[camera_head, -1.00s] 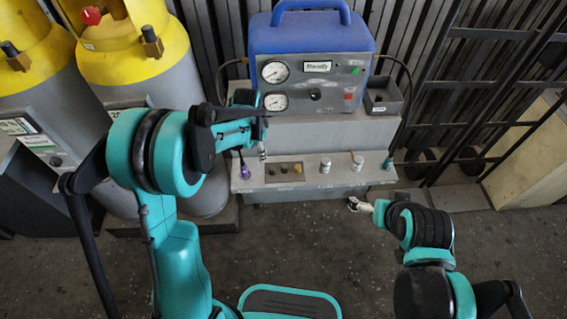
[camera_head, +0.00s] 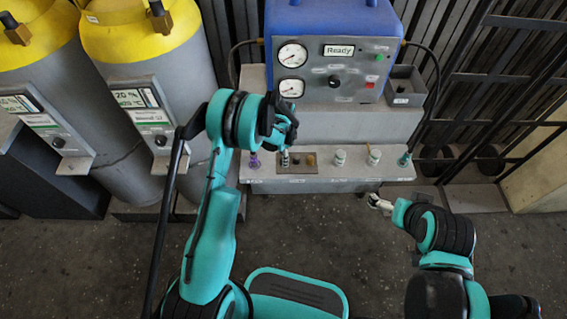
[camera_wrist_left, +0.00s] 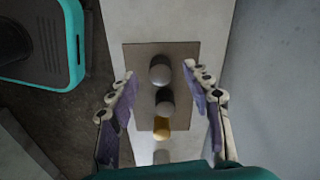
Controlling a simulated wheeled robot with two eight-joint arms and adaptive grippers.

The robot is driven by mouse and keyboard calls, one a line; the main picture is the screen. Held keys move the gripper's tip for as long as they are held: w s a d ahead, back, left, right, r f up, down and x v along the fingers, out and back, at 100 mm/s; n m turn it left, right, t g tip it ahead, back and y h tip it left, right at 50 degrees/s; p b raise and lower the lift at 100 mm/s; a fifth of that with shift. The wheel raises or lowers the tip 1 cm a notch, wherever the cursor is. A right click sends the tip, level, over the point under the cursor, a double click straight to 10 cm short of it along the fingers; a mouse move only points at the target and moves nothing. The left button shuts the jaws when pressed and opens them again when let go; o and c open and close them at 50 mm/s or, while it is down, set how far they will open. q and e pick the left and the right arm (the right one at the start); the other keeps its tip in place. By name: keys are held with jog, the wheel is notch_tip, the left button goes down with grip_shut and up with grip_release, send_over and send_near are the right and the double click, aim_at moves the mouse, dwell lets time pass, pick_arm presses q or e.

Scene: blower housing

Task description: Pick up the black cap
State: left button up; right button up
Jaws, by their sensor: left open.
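A brown plate (camera_wrist_left: 187,52) on the grey ledge carries two dark, round caps and a yellow one in a row. In the left wrist view one dark cap (camera_wrist_left: 160,70) lies between my open left fingers (camera_wrist_left: 159,72), touching neither. The second dark cap (camera_wrist_left: 164,101) and the yellow cap (camera_wrist_left: 161,127) follow it, nearer the wrist.
A purple fitting (camera_head: 254,161) stands left of the plate. Two white-topped bottles (camera_head: 340,158) (camera_head: 374,155) and a teal fitting (camera_head: 404,160) stand to its right. The blue machine (camera_head: 333,25) rises behind, with a small grey bin (camera_head: 404,86) beside it. Gas cylinders (camera_head: 140,70) stand at left.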

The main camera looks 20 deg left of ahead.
pick_arm(q)
jog(key=shift+f, duration=0.7)
jog(key=shift+r, duration=0.1)
jog(key=shift+c, duration=0.9)
jog(key=c, duration=0.9)
jog(key=shift+o, duration=0.2)
jog(key=shift+r+p, duration=0.3)
jog(key=shift+r, duration=0.25)
jog(key=r+p, duration=0.1)
jog(key=r, duration=0.1)
jog(key=d+r+p, duration=0.1)
jog(key=r, duration=0.1)
jog(key=s+d+r+p, duration=0.2)
jog(key=d+r, duration=0.4)
jog(key=d, duration=0.4)
jog(key=shift+s+d+p, duration=0.2)
jog(key=shift+p, duration=0.4)
